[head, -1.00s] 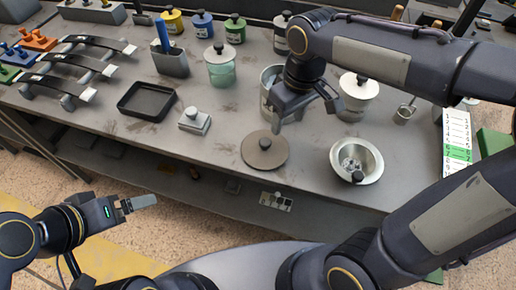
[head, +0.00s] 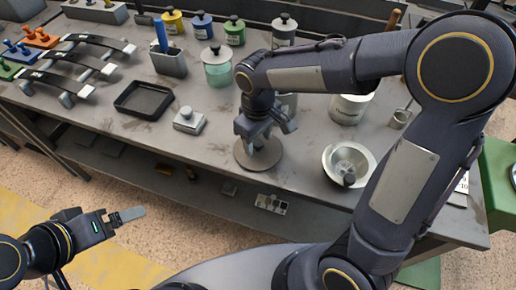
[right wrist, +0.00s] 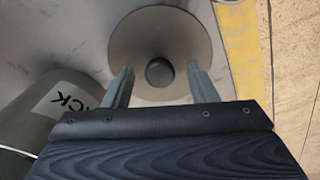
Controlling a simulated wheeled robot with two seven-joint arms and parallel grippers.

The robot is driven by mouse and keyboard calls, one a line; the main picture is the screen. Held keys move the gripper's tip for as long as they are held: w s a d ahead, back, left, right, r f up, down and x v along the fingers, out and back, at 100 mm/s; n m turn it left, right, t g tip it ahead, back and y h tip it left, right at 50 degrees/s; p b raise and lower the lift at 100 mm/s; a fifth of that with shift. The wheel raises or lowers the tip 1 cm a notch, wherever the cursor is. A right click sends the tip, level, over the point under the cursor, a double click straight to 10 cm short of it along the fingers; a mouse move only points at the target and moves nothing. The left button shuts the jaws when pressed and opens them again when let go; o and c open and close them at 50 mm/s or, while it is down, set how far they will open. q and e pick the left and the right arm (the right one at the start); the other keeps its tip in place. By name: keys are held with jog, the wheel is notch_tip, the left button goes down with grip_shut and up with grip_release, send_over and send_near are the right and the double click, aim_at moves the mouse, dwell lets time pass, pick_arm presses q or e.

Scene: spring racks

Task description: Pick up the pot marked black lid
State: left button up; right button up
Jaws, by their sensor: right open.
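A flat round grey-brown lid (head: 271,165) with a dark knob lies on the bench near its front edge. In the right wrist view the lid (right wrist: 187,35) is below my gripper, with its knob (right wrist: 160,71) between the fingers, and no finger visibly touches it. My right gripper (head: 262,143) is open above the lid; it also shows in the wrist view (right wrist: 160,78). A pot with a label ending in "CK" (right wrist: 80,88) stands beside it. In the head view my arm mostly hides this pot. My left gripper (head: 125,217) is off the bench's front, its jaw gap unclear.
A metal bowl (head: 332,160) stands right of the lid. A small grey block with a knob (head: 189,121) and a black tray (head: 143,99) lie to the left. A green-tinted jar (head: 217,72) and several paint pots stand behind.

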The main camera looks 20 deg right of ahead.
jog(key=shift+c, duration=0.2)
jog(key=c, duration=1.1)
jog(key=shift+o, duration=0.2)
jog(key=shift+r, duration=0.2)
